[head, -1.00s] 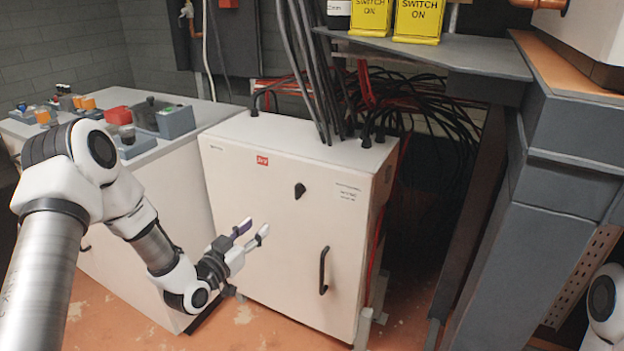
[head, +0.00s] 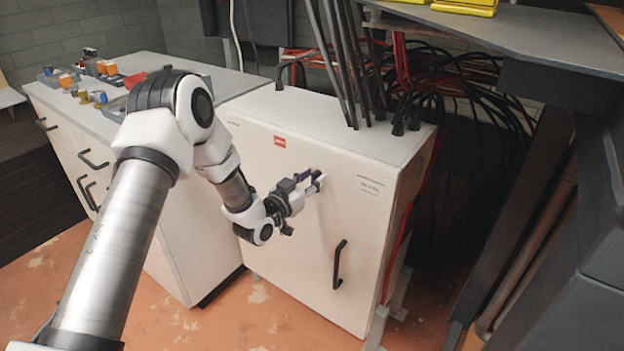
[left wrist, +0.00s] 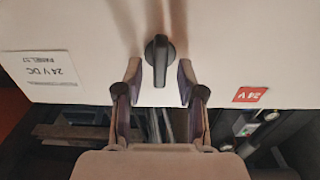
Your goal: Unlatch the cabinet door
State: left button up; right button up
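The white cabinet door (head: 290,230) faces me in the head view and looks closed. Its black latch knob (left wrist: 160,58) shows in the left wrist view, pointing straight up and down in that picture; in the head view my gripper hides it. My left gripper (head: 316,180) is open at the upper part of the door, and in the left wrist view its fingertips (left wrist: 159,72) stand on either side of the knob, with gaps on both sides. A black door handle (head: 339,264) is lower on the door. My right gripper is not in view.
Black cables (head: 345,70) enter the cabinet top. A white drawer unit (head: 160,225) with small parts on top stands to the left. A grey shelf (head: 520,45) is at upper right. Orange floor (head: 240,325) lies clear in front.

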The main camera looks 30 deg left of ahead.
pick_arm(q)
grip_shut()
jog(key=shift+n, duration=0.3)
jog(key=n, duration=0.3)
jog(key=n+b, duration=0.1)
jog(key=n, duration=0.2)
jog(key=n+b, duration=0.1)
jog(key=n, duration=0.1)
jog(key=shift+a+f+n, duration=0.25)
jog(key=shift+a+n, duration=0.15)
jog(key=n+b, duration=0.1)
jog(key=n, duration=0.3)
jog(key=shift+a+f+b, duration=0.15)
jog(key=shift+f+b, duration=0.05)
jog(key=shift+b, duration=0.15)
jog(key=shift+f+n+b, duration=0.2)
jog(key=shift+n+b, duration=0.3)
jog(key=shift+n, duration=1.7)
